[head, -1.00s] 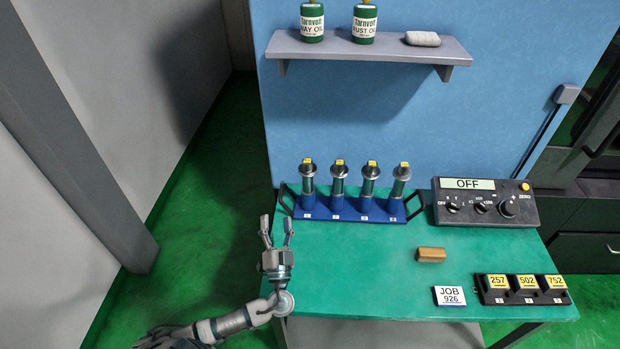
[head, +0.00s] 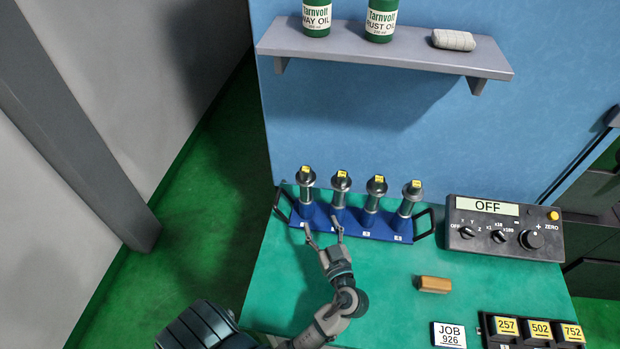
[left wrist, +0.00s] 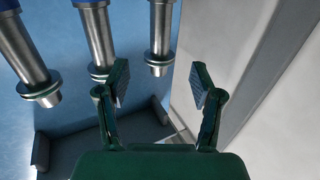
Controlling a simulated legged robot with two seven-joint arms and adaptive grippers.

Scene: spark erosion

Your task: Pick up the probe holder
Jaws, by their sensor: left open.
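Several metal cylindrical holders with yellow tags on top stand upright in a row in a blue rack (head: 352,229). They are the leftmost holder (head: 306,190), the second (head: 340,190), the third (head: 374,195) and the rightmost (head: 409,198). The tags are too small to read, so I cannot tell which is the probe holder. My left gripper (head: 322,229) is open and empty at the rack's front edge, below the two leftmost holders. In the left wrist view, the open fingers (left wrist: 158,80) have nothing between them, and holder shafts (left wrist: 98,40) appear inverted beyond them.
A black control box (head: 500,228) reading OFF stands right of the rack. A brown block (head: 434,284), a JOB 926 card (head: 449,335) and a number tray (head: 530,342) lie in front. A shelf (head: 380,55) with two green bottles hangs above.

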